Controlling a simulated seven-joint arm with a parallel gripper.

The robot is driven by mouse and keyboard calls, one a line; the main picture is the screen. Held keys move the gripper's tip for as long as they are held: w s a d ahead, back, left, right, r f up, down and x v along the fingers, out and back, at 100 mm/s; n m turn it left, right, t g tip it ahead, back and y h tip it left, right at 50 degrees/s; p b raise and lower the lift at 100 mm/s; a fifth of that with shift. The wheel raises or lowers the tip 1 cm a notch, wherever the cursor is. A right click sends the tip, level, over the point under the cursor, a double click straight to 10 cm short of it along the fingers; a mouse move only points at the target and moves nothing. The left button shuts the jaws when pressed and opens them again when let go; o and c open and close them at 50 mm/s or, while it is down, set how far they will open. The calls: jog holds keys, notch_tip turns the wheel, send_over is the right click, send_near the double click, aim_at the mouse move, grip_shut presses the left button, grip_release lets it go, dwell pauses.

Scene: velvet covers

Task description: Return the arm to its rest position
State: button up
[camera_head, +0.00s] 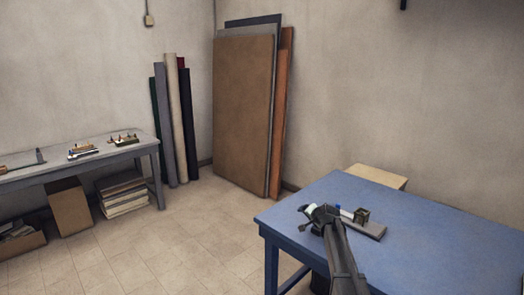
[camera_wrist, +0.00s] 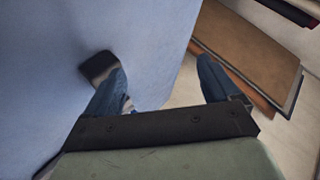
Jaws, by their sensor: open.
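My arm reaches over the blue table (camera_head: 420,225) from the bottom of the head view. My gripper (camera_head: 308,216) is near the table's left part, beside a grey board. In the wrist view my gripper (camera_wrist: 160,72) has its two bluish fingers wide apart, with nothing between them. A small dark block-like thing (camera_wrist: 97,65) lies on the blue tabletop just beyond the left finger; I cannot tell whether they touch. The right finger is seen against the floor beyond the table edge.
A pale box (camera_head: 377,177) stands behind the table. Large panels (camera_head: 242,115) and fabric rolls (camera_head: 172,120) lean on the walls. A grey bench (camera_head: 85,160) stands left. The table's right part is clear.

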jog(key=s+a+f+y, duration=0.1)
jog(key=s+a+f, duration=0.2)
jog(key=a, duration=0.7)
jog(key=s+a+f+y, duration=0.1)
jog(key=s+a+f, duration=0.2)
jog(key=a, duration=0.7)
jog(key=s+a+f+g, duration=0.2)
jog(key=s+f, duration=0.3)
jog(key=f, duration=0.2)
jog(key=s+d+f+n+g+h, duration=0.1)
jog(key=s+d+f+n+g, duration=0.3)
jog(key=s+f, duration=0.85)
jog(key=s+d+f+g+h, duration=0.1)
jog(key=s+d+f+g, duration=0.35)
jog(key=s+f, duration=0.8)
jog(key=s+d+f+n+g, duration=0.1)
jog(key=s+d+g, duration=0.1)
jog(key=s, duration=1)
jog(key=s+d+f+n+g+h, duration=0.1)
jog(key=s+d, duration=0.3)
jog(key=s, duration=0.8)
jog(key=s+d+f+n+g+h, duration=0.1)
jog(key=s+d+f+n+g, duration=0.1)
jog(key=s, duration=1)
jog(key=shift+s+d+f+g, duration=0.2)
jog(key=shift+d+f+g, duration=0.25)
jog(key=shift+d+g, duration=0.45)
jog(key=shift+d, duration=0.15)
